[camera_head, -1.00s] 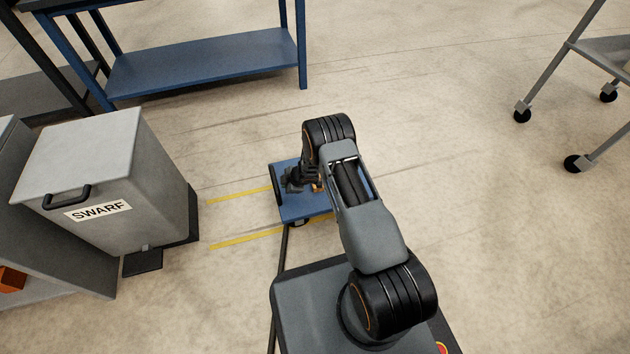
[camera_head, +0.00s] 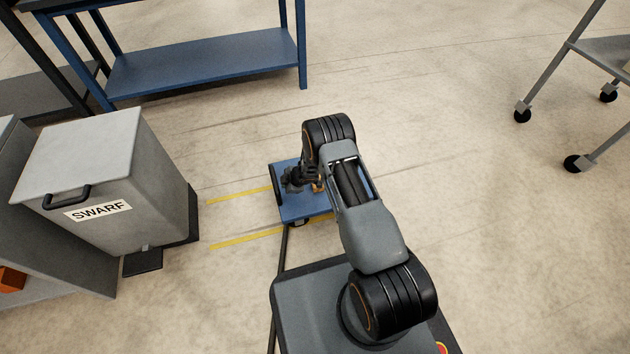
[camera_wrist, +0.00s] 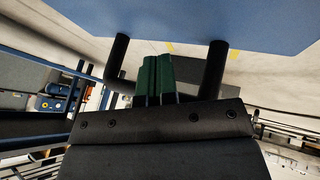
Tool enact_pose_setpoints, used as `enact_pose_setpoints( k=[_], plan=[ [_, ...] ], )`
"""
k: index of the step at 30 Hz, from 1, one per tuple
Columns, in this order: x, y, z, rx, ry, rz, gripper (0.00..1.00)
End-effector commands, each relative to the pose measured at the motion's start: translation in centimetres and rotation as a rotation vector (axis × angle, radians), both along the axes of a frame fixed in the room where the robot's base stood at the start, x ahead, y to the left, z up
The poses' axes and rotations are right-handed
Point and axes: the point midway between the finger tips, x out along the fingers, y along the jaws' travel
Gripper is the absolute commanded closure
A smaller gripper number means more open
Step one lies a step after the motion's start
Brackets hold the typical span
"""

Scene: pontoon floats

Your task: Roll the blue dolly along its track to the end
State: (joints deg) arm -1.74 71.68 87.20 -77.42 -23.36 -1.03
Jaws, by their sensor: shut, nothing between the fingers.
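The blue dolly (camera_head: 296,208) stands on the floor in the head view, partly hidden under my arm. Its blue deck also shows along the top of the wrist view (camera_wrist: 225,18). My gripper (camera_head: 293,180) is at the left part of the dolly, low over its deck. In the wrist view, the green fingertips (camera_wrist: 157,70) are shut together and hold nothing. They sit between the two black posts of a handle (camera_wrist: 214,68) at the dolly. I cannot tell if they touch it. Two yellow track lines (camera_head: 240,194) run left from the dolly on the floor.
A grey SWARF bin (camera_head: 110,180) with a black pedal (camera_head: 142,262) stands left of the yellow lines' ends. A blue bench (camera_head: 205,70) is at the back left. A grey wheeled cart (camera_head: 600,50) is at the right. Floor between them is clear.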

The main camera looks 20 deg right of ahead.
Motion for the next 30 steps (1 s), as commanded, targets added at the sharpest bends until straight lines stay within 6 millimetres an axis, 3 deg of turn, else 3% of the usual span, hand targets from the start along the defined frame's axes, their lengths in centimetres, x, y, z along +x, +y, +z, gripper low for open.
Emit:
enact_pose_setpoints(
  k=[30],
  plan=[
    [0.0, 5.0, 0.0, 0.0, 0.0, 0.001, 1.0]
  ],
)
